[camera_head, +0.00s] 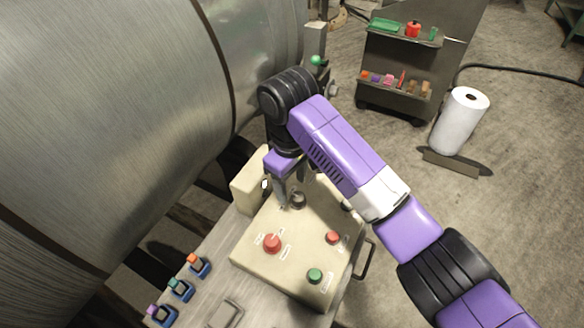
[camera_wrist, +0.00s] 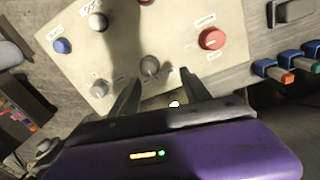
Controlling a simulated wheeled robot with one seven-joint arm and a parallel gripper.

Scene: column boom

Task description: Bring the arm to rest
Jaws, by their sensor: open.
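My purple and black arm reaches in from the lower right of the head view. My gripper (camera_head: 290,199) points down over the far left part of the beige control box (camera_head: 262,228). In the wrist view my gripper (camera_wrist: 158,78) has its two dark fingers apart. A grey knob (camera_wrist: 149,66) shows between the fingertips, on the box's face. No object is held between the fingers. I cannot tell whether a fingertip touches the knob.
The box carries a large red button (camera_head: 272,243), a smaller red button (camera_head: 333,238) and a green button (camera_head: 314,276). Small coloured-top blocks (camera_head: 180,290) stand at the lower left. A large metal cylinder (camera_head: 120,110) fills the left. A cart (camera_head: 395,95) and white roll (camera_head: 459,120) stand behind.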

